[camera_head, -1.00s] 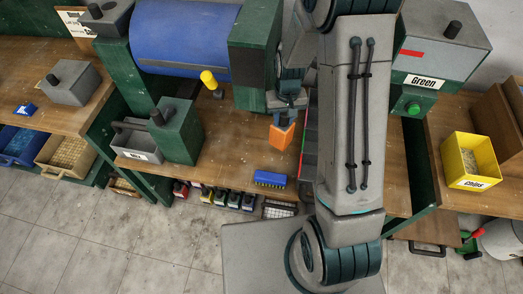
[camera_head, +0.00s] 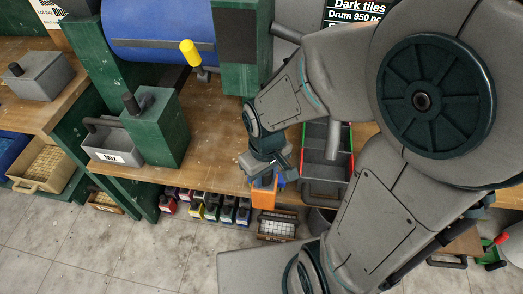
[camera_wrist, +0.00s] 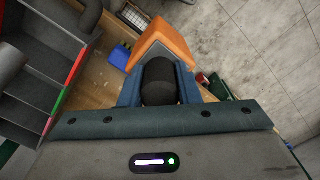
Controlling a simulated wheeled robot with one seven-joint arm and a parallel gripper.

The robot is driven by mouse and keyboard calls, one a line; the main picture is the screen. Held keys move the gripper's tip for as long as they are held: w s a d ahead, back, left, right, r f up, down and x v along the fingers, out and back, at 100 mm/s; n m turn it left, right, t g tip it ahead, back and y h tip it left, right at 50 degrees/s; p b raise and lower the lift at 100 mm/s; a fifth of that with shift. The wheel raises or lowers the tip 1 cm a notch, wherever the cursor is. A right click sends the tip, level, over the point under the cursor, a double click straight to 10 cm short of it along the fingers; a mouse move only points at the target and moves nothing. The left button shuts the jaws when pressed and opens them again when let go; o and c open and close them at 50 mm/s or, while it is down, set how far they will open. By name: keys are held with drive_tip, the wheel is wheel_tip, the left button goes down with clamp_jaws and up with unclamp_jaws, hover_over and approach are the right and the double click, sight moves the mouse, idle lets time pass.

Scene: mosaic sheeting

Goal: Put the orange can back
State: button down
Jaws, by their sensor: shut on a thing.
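The orange can (camera_head: 264,196) hangs from my gripper (camera_head: 266,180) at the front edge of the workbench. In the wrist view the orange can (camera_wrist: 163,42) has a black cap or neck (camera_wrist: 159,82) that sits between the two blue fingers of my gripper (camera_wrist: 160,92). The gripper is shut on that black part. Whether the orange can touches the bench edge I cannot tell.
A grey rack with red and green edges (camera_head: 326,160) stands right of my gripper. A blue brush (camera_wrist: 121,54) lies on the bench close to the can. A green box (camera_head: 160,135) and a grey bin (camera_head: 112,148) stand left.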

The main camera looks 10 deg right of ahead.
drive_tip(key=shift+w+d+r+p, duration=0.15)
drive_tip(key=shift+w+r+p, duration=0.4)
drive_tip(key=shift+p, duration=0.7)
drive_tip(key=p, duration=0.1)
drive_tip(key=w+p, duration=0.1)
drive_tip(key=p, duration=0.1)
drive_tip(key=shift+w+d+f, duration=0.15)
drive_tip(key=shift+w+d, duration=0.05)
drive_tip(key=shift+d, duration=0.05)
drive_tip(key=w+d+p, duration=0.1)
drive_tip(key=w+d, duration=0.1)
drive_tip(key=w, duration=0.5)
drive_tip(key=w+d+p, duration=0.1)
drive_tip(key=w+d, duration=0.2)
drive_tip(key=w, duration=0.5)
wheel_tip(320, 180, down, 8)
drive_tip(key=shift+s+a+p, duration=0.15)
drive_tip(key=shift+s+p, duration=0.05)
drive_tip(key=shift+p, duration=0.1)
drive_tip(key=c, duration=1.1)
unclamp_jaws()
